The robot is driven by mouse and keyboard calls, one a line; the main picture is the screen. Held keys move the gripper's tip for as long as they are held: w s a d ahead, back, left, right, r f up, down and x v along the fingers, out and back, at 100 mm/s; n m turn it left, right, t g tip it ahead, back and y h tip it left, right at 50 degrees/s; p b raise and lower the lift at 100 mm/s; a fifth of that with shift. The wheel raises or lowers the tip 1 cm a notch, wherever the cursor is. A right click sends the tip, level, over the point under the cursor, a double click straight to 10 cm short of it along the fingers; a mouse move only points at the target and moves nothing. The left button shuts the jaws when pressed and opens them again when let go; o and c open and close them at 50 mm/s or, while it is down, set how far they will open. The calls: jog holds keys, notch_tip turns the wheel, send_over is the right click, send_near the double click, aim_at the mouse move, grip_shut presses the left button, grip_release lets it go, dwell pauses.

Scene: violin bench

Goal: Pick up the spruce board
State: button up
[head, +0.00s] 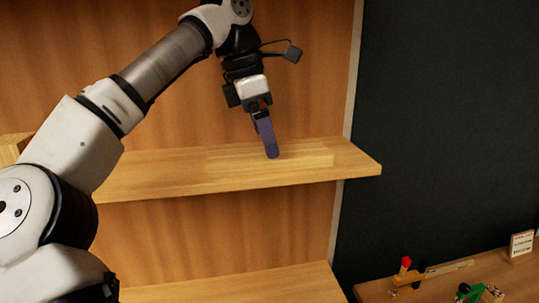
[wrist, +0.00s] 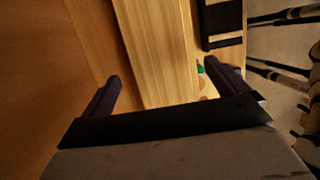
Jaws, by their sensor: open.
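The spruce board (head: 310,158) is a flat, pale yellow piece lying on the upper wooden shelf (head: 150,180) in the head view. My gripper (head: 272,155) points down at the board, with its purple fingers seen nearly edge-on and their tips at or just above it. In the wrist view the board (wrist: 155,45) runs lengthwise between the two fingers of my open gripper (wrist: 163,70), one finger to each side. I cannot tell whether either finger touches it.
A pale wood block (head: 12,148) sits at the shelf's left end, partly behind my arm. A lower shelf (head: 250,287) lies below. A bench (head: 420,288) at lower right holds small tools and a small card (head: 521,244). The back panel stands close behind the board.

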jog(key=shift+p+x, duration=0.35)
jog(key=shift+x, duration=1.45)
jog(key=c, duration=1.2)
jog(key=shift+r+b, duration=0.15)
jog(key=shift+b, duration=0.15)
